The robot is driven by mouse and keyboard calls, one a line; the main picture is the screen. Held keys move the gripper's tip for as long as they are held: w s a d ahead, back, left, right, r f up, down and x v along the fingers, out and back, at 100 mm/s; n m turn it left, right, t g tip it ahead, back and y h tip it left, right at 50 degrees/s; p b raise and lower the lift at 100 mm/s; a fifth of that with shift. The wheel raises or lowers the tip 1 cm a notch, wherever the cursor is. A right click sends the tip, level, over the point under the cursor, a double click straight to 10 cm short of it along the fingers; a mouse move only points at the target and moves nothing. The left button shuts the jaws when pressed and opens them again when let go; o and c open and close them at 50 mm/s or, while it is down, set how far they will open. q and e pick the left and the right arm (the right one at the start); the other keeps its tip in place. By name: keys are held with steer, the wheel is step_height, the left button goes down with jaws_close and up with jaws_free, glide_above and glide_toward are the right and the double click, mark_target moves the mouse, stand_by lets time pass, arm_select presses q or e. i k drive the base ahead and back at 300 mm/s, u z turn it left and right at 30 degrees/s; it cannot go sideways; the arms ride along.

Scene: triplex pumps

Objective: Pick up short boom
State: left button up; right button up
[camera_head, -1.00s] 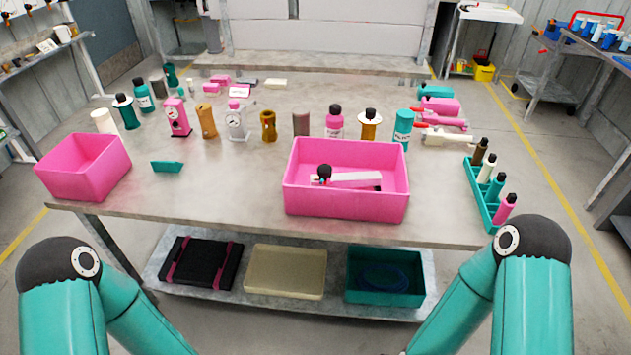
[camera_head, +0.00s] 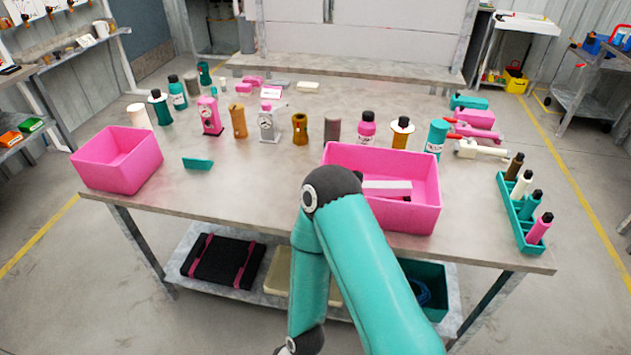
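No label marks the short boom, so I cannot tell for sure which thing it is. A pale bar-shaped part (camera_head: 388,186) with a pink edge lies in the large pink bin (camera_head: 410,218) at the front right of the table. My teal arm's elbow hides part of this bin and the part's left end. Several pink and white tools with long ends, among them a white one (camera_head: 470,149), lie at the table's right side. Neither gripper is in view. The one arm I see bends down past the table's front edge.
Bottles and cylinders stand in a row across the table (camera_head: 260,185). A second pink bin (camera_head: 118,165) stands at the left, with a small teal piece (camera_head: 197,163) beside it. A teal rack (camera_head: 520,215) holds several bottles at the right. A shelf below holds trays.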

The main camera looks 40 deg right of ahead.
mark_target(404, 188)
steer(key=u, duration=0.3)
steer(key=k, duration=1.7)
steer(key=z, duration=1.05)
steer(key=i, duration=1)
steer(key=u, duration=0.05)
